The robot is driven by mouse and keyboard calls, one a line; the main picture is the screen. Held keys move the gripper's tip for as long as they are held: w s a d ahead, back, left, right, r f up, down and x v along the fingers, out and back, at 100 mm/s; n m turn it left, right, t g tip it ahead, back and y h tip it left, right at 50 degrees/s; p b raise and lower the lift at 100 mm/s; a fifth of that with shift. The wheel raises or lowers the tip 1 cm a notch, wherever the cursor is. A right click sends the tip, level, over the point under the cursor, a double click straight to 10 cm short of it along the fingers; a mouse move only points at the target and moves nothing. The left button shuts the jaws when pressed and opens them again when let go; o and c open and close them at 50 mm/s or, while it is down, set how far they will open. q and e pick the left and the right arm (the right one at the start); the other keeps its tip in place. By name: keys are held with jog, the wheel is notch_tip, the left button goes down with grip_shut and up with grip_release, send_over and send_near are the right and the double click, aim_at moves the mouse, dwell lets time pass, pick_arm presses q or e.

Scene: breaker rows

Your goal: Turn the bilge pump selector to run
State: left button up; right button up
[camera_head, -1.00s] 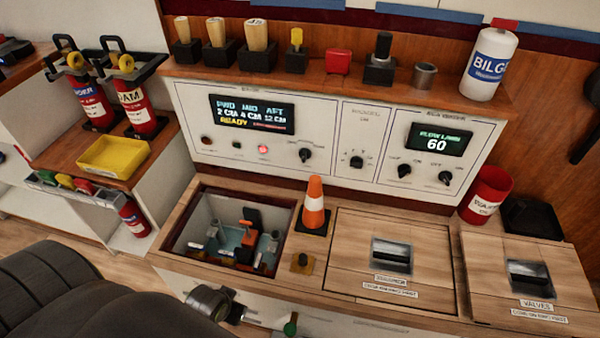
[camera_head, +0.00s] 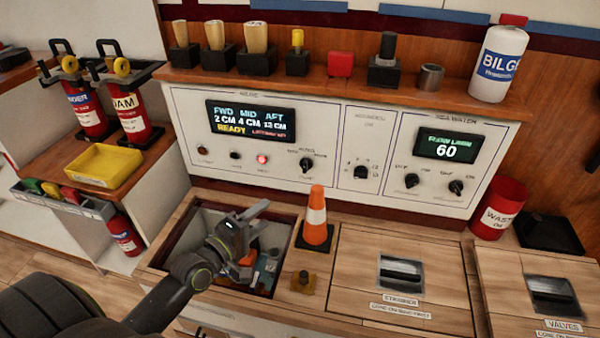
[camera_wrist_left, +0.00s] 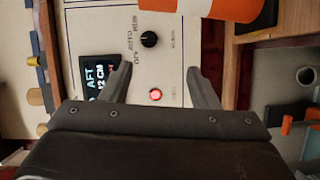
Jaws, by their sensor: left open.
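The bilge panel (camera_head: 240,150) is upright behind the counter and has a lit display. Its selector (camera_head: 306,164) is a small black knob to the right of a lit red lamp (camera_head: 262,159). The knob's pointer is too small to read surely. In the left wrist view the knob (camera_wrist_left: 149,39) shows ahead of the fingers, with OFF, AUTO and RUN lettering beside it. My left gripper (camera_head: 243,222) is open and empty above the open hatch, below and left of the knob, apart from the panel. My right gripper is not in view.
An orange-white cone (camera_head: 316,218) stands right of the open hatch (camera_head: 185,225), close to the gripper. Another panel (camera_head: 430,155) with knobs is at right. Lidded hatches (camera_head: 400,255) fill the counter. A shelf (camera_head: 350,92) with several items runs above.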

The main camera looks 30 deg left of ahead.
pick_arm(q)
jog(key=a+r+n, duration=0.1)
send_near(305, 166)
jog(key=w+f+b, duration=0.1)
jog(key=w+b, duration=0.2)
jog(key=w, duration=0.5)
jog(key=shift+w+d+f+t, duration=0.25)
jog(key=shift+d+f+t, duration=0.1)
jog(key=shift+d+t, duration=0.05)
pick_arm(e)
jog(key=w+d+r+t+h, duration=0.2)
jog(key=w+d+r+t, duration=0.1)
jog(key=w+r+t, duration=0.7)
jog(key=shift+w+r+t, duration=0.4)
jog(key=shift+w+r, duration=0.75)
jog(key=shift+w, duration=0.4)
pick_arm(q)
jog(key=shift+c, duration=0.3)
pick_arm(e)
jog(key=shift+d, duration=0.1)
